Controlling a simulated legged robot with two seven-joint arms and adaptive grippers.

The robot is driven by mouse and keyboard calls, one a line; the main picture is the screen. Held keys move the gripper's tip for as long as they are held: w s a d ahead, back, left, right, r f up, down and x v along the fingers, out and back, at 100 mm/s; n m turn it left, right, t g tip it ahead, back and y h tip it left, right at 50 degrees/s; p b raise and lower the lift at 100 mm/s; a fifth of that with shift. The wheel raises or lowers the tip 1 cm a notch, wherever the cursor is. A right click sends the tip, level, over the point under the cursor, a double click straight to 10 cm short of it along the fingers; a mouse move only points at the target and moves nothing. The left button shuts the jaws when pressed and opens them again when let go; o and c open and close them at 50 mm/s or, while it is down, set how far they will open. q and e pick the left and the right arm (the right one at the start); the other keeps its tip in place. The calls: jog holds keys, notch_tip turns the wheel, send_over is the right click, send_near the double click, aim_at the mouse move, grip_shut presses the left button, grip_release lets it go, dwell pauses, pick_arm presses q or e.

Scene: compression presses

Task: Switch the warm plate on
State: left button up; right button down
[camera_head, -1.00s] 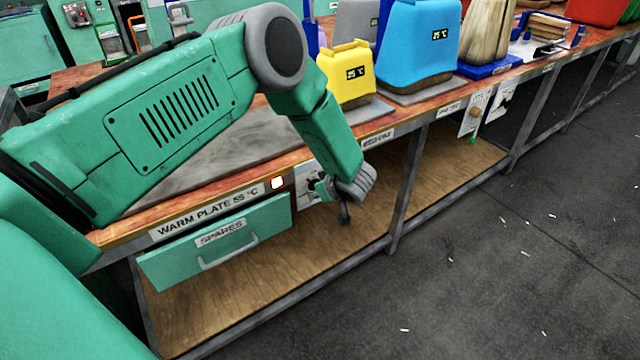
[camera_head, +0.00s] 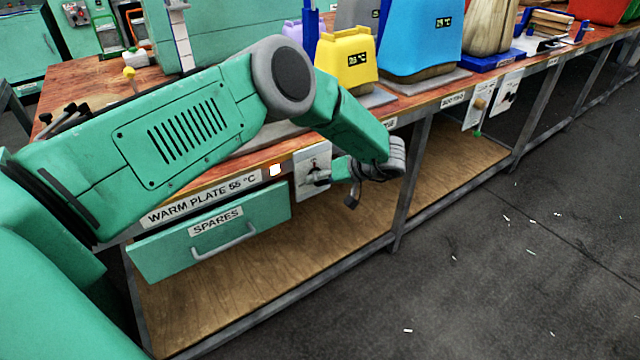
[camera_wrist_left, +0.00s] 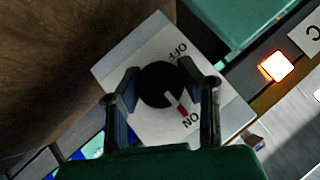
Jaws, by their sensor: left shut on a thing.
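A black rotary knob (camera_wrist_left: 158,84) sits on a light switch plate (camera_wrist_left: 150,38) marked OFF and ON. Its red and white pointer (camera_wrist_left: 176,104) points toward ON. The switch plate also shows in the head view (camera_head: 300,156), on the bench's front edge. My left gripper (camera_wrist_left: 168,82) has a finger on each side of the knob and is shut on it. In the head view my left gripper (camera_head: 322,176) reaches the switch plate from the right. An orange-white lamp (camera_head: 275,170) beside the WARM PLATE 55 °C label (camera_head: 200,199) is lit. My right gripper is not in view.
A green SPARES drawer (camera_head: 215,235) hangs below the label. A wooden lower shelf (camera_head: 260,285) runs under the bench. Yellow (camera_head: 346,66) and blue (camera_head: 420,40) covered units stand on the bench top. The floor at the right is open.

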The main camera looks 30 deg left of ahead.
pick_arm(q)
jog(key=shift+w+d, duration=0.1)
dwell(0.3)
jog(key=o, duration=1.2)
jog(key=shift+w, duration=0.1)
jog(key=shift+o, duration=0.2)
jog(key=s+v, duration=0.1)
jog(key=v, duration=1.1)
jog(key=shift+w, duration=0.45)
jog(key=shift+f, duration=0.1)
